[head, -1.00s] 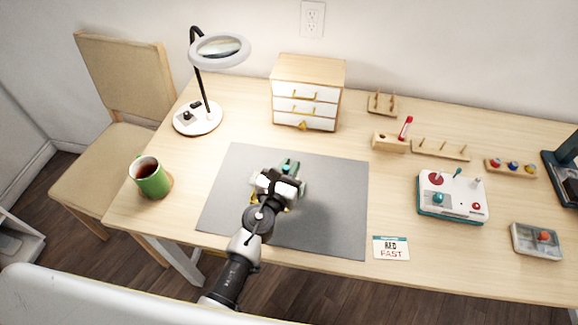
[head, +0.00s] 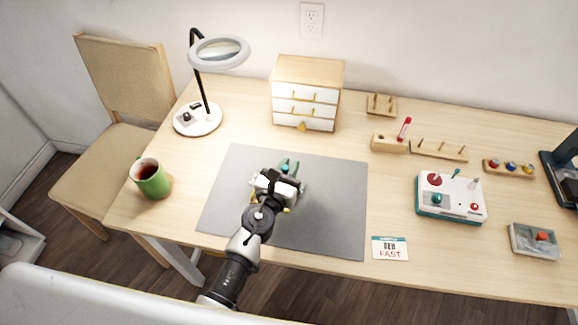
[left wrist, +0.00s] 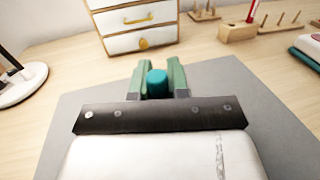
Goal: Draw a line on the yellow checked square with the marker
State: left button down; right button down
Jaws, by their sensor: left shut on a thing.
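My left gripper (head: 288,176) is over the grey mat (head: 335,215), with its green fingers shut on a marker with a teal end (left wrist: 156,83). In the left wrist view, the teal end sits between the two fingertips (left wrist: 158,75), and the rest of the marker is hidden by the gripper. Small bits of a yellow thing (head: 287,209) show beside and under the gripper on the mat. It may be the yellow checked square, but its check pattern is hidden. I cannot tell whether the marker touches it. My right gripper is not in view.
A white-drawered cabinet (head: 306,92) stands behind the mat. A magnifier lamp (head: 197,119) and a green mug (head: 152,180) are at left. A wooden block (head: 388,144) with a red-topped thing, a white-and-teal device (head: 450,197) and a card (head: 390,248) are at right.

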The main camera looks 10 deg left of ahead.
pick_arm(q)
jog(key=shift+f, duration=0.25)
dwell(0.4)
jog(key=shift+w+a, duration=0.2)
jog(key=shift+a, duration=1.5)
jog(key=shift+w+a, duration=0.2)
jog(key=shift+a, duration=1.45)
dwell(2.8)
jog(key=shift+a+r, duration=0.1)
jog(key=shift+r, duration=0.15)
dwell(1.0)
